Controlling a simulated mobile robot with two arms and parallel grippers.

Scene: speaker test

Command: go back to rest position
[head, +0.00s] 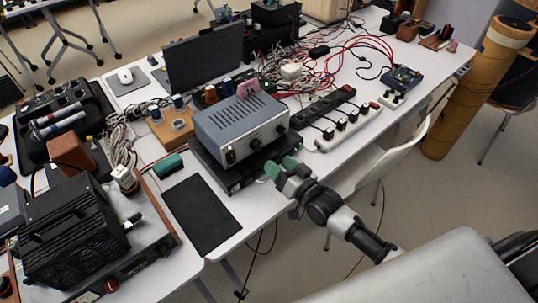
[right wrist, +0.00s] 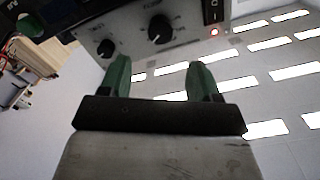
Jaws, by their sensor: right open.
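My right gripper (head: 282,170) shows in the head view at the table's front edge, just in front of the grey amplifier box. In the right wrist view its two green fingers (right wrist: 160,80) stand apart with nothing between them. The grey box (head: 240,125) has knobs on its front and sits on a flat black unit (head: 228,174). In the right wrist view the box's front panel (right wrist: 135,35), with knobs and a lit red light, fills the top, close beyond the fingertips. I cannot tell whether they touch it. My left gripper is not in view.
A black mat (head: 202,216) lies at the table's front. A black finned device (head: 72,232) stands at the left. Power strips (head: 345,125) and tangled red cables (head: 345,48) lie to the right. A white chair (head: 385,165) stands close beside my right arm. A brown column (head: 468,95) stands farther right.

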